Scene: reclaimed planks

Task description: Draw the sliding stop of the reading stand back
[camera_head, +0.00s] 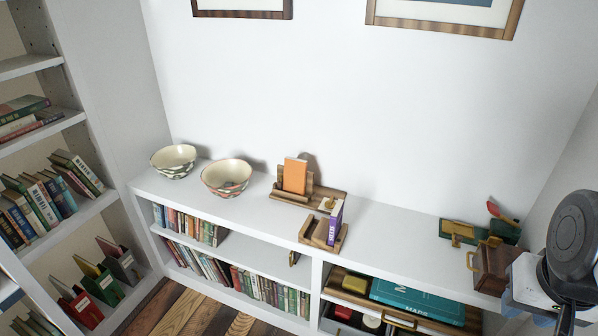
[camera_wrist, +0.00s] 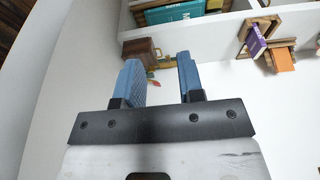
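A long wooden stand (camera_head: 312,194) with an orange book (camera_head: 295,175) stands on the white shelf top near the middle; a small light piece (camera_head: 326,204) sits at its right end. A green stand (camera_head: 445,228) with a brass-coloured piece (camera_head: 457,235) stands farther right. I cannot tell for sure which is the reading stand, or which piece is its sliding stop. In the wrist view my gripper (camera_wrist: 158,60) has its two blue fingers apart with nothing held between them. The brass-coloured piece (camera_wrist: 161,61) shows beyond the gap, apart from the fingers.
A brown box (camera_head: 492,264) with a brass handle stands at the right front edge, near my arm. A purple book (camera_head: 335,222) stands in a small wooden holder (camera_head: 313,237). Two patterned bowls (camera_head: 227,177) (camera_head: 174,161) stand left.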

